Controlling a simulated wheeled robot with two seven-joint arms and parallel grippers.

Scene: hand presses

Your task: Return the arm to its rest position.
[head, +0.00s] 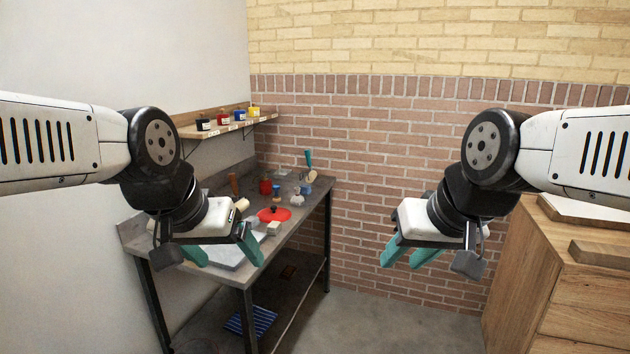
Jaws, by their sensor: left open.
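My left gripper (222,256) hangs from the arm on the left, in front of the workbench in the head view. Its teal fingers are apart and nothing shows between them. My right gripper (408,257) hangs from the arm on the right, in front of the brick wall. Its teal fingers point down and left, with a gap between them and nothing seen in it. Both arms are raised at about the same height, in near mirror poses. My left gripper and wrist hide part of the bench top.
The grey workbench (318,198) holds a red round item (273,214), a grey slab and several small tools. A wall shelf (190,131) carries several coloured jars. A wooden cabinet (522,262) stands at the right. The floor (390,325) between bench and cabinet is clear.

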